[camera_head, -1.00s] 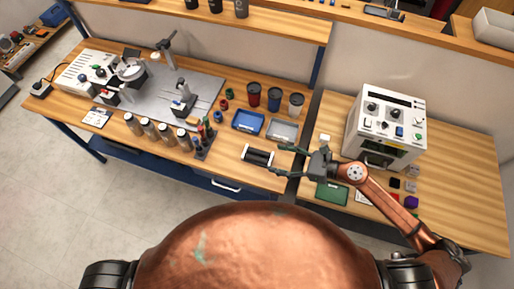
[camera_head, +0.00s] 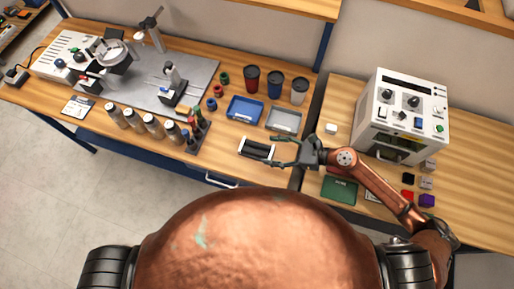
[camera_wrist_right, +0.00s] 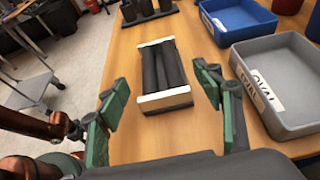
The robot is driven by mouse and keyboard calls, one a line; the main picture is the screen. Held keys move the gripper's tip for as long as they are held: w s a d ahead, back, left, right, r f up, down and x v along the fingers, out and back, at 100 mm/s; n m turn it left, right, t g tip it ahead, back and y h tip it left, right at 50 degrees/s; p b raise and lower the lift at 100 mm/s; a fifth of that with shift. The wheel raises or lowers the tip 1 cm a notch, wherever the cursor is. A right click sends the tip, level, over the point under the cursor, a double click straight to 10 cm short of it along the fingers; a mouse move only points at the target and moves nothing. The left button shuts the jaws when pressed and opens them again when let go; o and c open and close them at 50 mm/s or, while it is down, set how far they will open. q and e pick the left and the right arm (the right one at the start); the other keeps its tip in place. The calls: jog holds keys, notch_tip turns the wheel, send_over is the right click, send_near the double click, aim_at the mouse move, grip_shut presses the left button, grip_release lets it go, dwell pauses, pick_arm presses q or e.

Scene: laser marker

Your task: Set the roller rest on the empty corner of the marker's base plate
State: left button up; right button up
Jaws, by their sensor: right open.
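The roller rest (camera_head: 257,149), two dark rollers between white end plates, lies on the wooden bench near its front edge. In the right wrist view the roller rest (camera_wrist_right: 166,75) lies ahead, between the lines of the two fingers. My right gripper (camera_head: 279,151) is open and empty, just right of the rest; its green fingertips also show in the right wrist view (camera_wrist_right: 162,95). The marker's grey base plate (camera_head: 135,88) is at the left, with a round fixture, an upright column and a small dark-based stand on it. My left gripper is out of view.
Bottles (camera_head: 133,118) and a small rack (camera_head: 197,134) stand between plate and rest. A blue tray (camera_head: 244,109) and a grey tray (camera_head: 283,119) lie behind the rest, with cups (camera_head: 275,83) beyond. A white machine (camera_head: 402,115) stands at the right.

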aim_at(260, 151)
jog(key=x, duration=0.5)
jog(key=shift+a+f, duration=0.1)
jog(key=shift+f, duration=0.1)
jog(key=shift+r, duration=0.1)
grip_shut()
dwell(0.5)
